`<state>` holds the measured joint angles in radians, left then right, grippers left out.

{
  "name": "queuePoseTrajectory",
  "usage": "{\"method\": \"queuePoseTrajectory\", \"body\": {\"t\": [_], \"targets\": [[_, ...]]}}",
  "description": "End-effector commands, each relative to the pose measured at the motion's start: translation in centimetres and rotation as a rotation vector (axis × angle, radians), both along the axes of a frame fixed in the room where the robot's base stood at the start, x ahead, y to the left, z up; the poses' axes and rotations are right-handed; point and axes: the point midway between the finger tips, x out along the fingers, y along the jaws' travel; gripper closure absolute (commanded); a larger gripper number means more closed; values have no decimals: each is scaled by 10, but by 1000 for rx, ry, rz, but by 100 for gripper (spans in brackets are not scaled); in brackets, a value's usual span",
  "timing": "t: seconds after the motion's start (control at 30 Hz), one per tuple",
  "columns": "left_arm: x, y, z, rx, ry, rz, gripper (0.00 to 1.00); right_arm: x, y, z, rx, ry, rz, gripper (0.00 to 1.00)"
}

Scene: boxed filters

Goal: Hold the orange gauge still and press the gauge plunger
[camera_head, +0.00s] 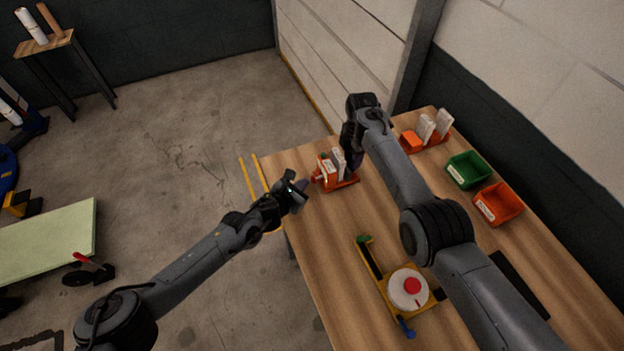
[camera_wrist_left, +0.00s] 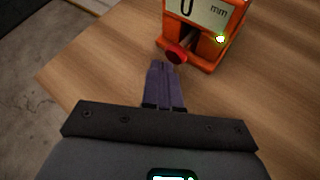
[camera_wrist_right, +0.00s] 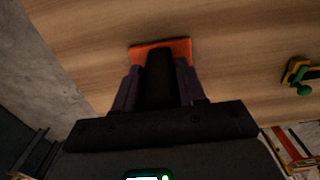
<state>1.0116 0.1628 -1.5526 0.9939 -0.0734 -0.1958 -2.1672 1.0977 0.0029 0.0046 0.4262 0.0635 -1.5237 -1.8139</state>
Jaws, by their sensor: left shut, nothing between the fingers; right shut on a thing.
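The orange gauge (camera_head: 326,172) stands on the left part of the wooden table. In the left wrist view the gauge (camera_wrist_left: 207,50) shows a display reading 0 mm and a small lit lamp. Its red plunger (camera_wrist_left: 176,54) sticks out low on the front. My left gripper (camera_wrist_left: 161,68) is shut and empty, its fingertips just short of the plunger; a gap cannot be judged. My right gripper (camera_wrist_right: 158,68) is shut on a dark upright part above an orange base (camera_wrist_right: 180,46), apparently the gauge's. In the head view my right arm hides part of that grip.
A green bin (camera_head: 468,170) and an orange bin (camera_head: 498,203) stand at the right. An orange holder with white boxes (camera_head: 432,128) is at the back. A yellow fixture with a white, red-centred disc (camera_head: 408,289) lies nearer. Bare table lies between gauge and fixture.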

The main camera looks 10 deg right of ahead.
Motion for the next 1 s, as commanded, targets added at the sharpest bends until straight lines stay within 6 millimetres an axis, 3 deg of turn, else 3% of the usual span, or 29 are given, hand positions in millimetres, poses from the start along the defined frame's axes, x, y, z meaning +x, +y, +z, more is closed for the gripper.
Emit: {"method": "queuePoseTrajectory", "body": {"t": [1.0], "targets": [[2, -10, 0, 0, 0, 0, 100, 0, 0, 0, 0, 0, 1, 100]]}}
